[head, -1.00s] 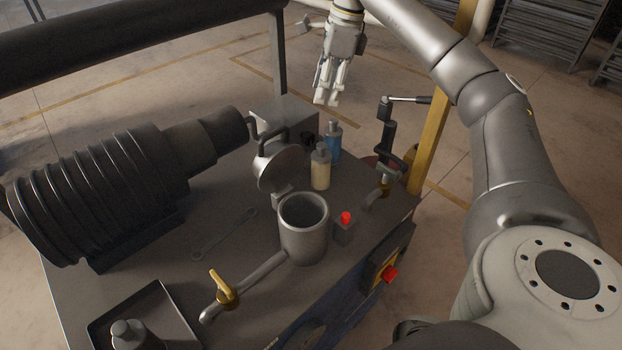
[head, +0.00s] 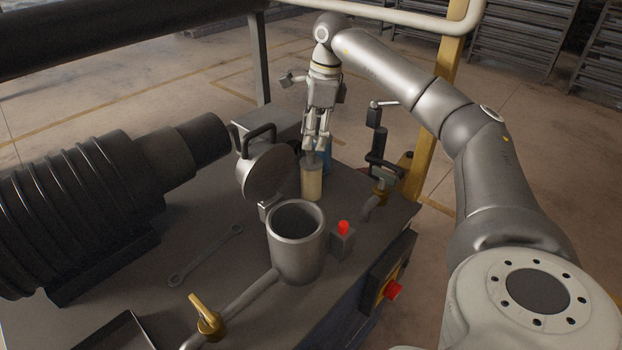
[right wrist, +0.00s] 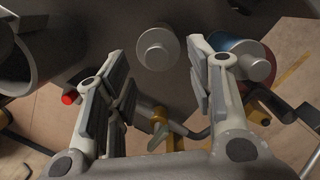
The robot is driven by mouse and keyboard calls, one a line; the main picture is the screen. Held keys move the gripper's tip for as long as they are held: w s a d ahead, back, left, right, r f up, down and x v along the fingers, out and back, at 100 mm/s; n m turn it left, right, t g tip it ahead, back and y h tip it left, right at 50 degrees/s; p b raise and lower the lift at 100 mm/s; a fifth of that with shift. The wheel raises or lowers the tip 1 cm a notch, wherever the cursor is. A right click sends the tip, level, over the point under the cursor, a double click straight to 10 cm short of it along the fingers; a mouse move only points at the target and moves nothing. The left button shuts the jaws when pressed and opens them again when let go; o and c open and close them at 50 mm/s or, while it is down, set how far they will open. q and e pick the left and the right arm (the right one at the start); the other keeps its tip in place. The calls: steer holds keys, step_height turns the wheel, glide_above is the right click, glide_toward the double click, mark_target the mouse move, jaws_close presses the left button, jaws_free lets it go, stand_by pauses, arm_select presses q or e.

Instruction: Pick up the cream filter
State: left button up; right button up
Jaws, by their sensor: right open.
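The cream filter (head: 312,184) stands upright on the dark bench top, behind the metal cup. Its cream body shows below my right gripper (head: 317,146), which hides most of its top. In the right wrist view the filter's round grey cap (right wrist: 157,47) lies between the two open fingers, nearer their tips, with a gap on each side. My right gripper is open and points down over the filter. My left gripper is not in view.
A blue filter (head: 328,158) stands close behind the cream one, partly hidden. The metal cup (head: 296,246) with its raised round lid (head: 266,172) is in front.

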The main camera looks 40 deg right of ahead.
mark_target(312, 151)
steer(key=f, duration=0.3)
steer(key=f+p, duration=0.1)
steer(key=shift+s+a+f, duration=0.1)
steer(key=shift+a+f, duration=0.05)
steer(key=shift+a, duration=0.1)
steer(key=shift+f, duration=0.4)
jaws_close()
